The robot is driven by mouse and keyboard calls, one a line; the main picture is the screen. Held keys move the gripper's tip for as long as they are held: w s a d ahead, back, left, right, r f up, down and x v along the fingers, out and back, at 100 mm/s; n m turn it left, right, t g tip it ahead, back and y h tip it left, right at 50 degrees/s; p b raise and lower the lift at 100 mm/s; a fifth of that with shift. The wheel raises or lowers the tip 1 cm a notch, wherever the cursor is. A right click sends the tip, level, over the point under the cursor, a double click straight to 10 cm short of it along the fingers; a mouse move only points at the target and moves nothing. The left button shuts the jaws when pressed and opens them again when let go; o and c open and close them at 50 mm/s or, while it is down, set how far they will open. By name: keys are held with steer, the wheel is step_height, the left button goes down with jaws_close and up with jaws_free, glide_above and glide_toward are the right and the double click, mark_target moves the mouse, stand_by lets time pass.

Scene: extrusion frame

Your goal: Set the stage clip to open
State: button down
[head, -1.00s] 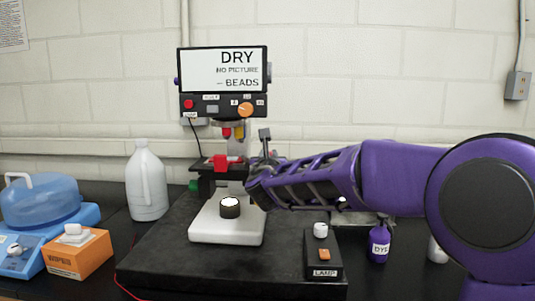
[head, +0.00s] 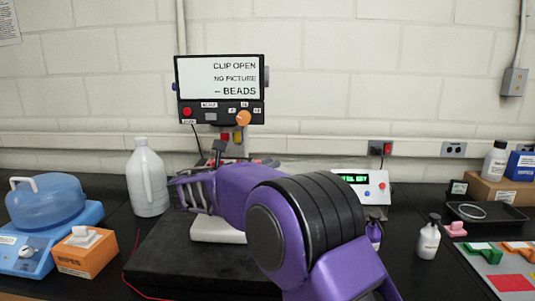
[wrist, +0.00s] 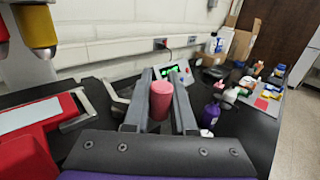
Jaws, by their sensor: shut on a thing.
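The microscope's screen (head: 218,77) reads "CLIP OPEN", "NO PICTURE" and "BEADS". In the wrist view, my gripper (wrist: 160,85) is shut on a red cylindrical knob (wrist: 161,103), with a grey finger on each side. To its left lie the red stage part (wrist: 28,155) and a pale slide-like strip (wrist: 30,115). A grey metal arm (wrist: 86,108), apparently the stage clip, stands at the strip's right end. Whether the knob joins this arm cannot be seen.
Two objective lenses, one yellow (wrist: 37,28), hang above the stage. A white jug (head: 148,178) stands left of the microscope. A box with a green display (head: 362,184) and a dark purple bottle (head: 374,232) are to the right. A tray (head: 486,214) lies farther right.

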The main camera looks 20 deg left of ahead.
steer(key=shift+s+m+g+h+p, duration=0.2)
steer(key=shift+m+g+h+p, duration=0.25)
steer(key=shift+h, duration=0.25)
steer(key=c, duration=0.7)
jaws_free()
steer(key=v, duration=1.7)
steer(key=shift+s+a, duration=0.15)
steer(key=shift+a, duration=0.1)
